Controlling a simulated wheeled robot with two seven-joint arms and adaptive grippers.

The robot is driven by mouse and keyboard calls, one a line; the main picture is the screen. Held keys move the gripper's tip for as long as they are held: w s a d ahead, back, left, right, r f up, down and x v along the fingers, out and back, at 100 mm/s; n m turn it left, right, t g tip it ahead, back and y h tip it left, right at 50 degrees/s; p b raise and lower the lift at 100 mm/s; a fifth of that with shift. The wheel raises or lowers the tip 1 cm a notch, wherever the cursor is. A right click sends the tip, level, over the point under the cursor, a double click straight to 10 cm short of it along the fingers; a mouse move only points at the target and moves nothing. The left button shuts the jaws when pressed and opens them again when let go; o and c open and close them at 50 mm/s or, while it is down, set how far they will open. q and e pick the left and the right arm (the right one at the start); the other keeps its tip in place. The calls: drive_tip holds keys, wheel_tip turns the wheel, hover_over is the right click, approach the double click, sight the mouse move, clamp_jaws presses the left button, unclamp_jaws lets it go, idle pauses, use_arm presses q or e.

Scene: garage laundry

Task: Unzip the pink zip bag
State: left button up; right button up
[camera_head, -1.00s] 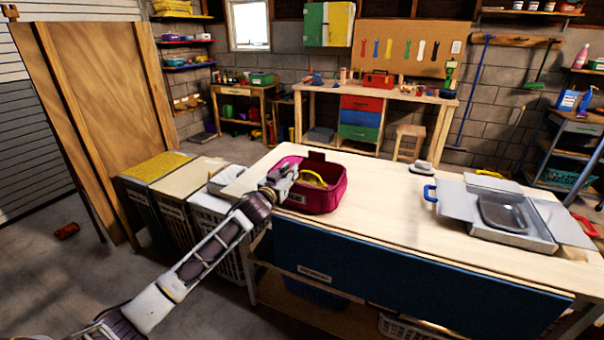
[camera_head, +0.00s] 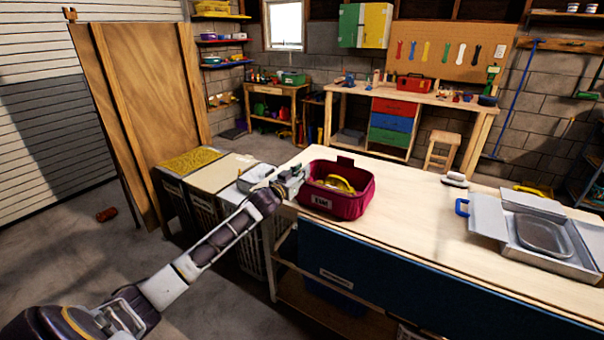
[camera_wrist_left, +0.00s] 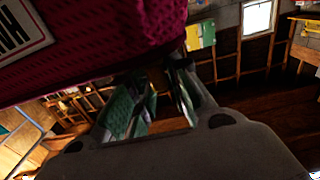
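The pink zip bag (camera_head: 345,205) stands on the wooden table, with a white label on its front. Its top is open, with a flap up at the back edge, and a yellow item (camera_head: 340,184) shows inside. My left gripper (camera_head: 296,180) is at the bag's left end, near the top rim. In the left wrist view the bag's side (camera_wrist_left: 95,45) fills the upper left. The left gripper's green-padded fingers (camera_wrist_left: 160,100) are apart just below it, with nothing clearly between them. The zip pull cannot be made out. My right gripper is not in view.
A grey open case (camera_head: 545,240) with a blue handle lies on the table's right side. Hampers (camera_head: 215,178) stand left of the table. The tabletop between bag and case is clear.

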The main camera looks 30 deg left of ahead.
use_arm(q)
drive_tip(key=shift+o, duration=1.3)
drive_tip(key=shift+s, duration=0.1)
drive_tip(key=shift+s, duration=0.1)
drive_tip(key=s, duration=1.1)
drive_tip(key=shift+s+a, duration=0.25)
drive_tip(key=shift+s, duration=0.05)
idle(0.4)
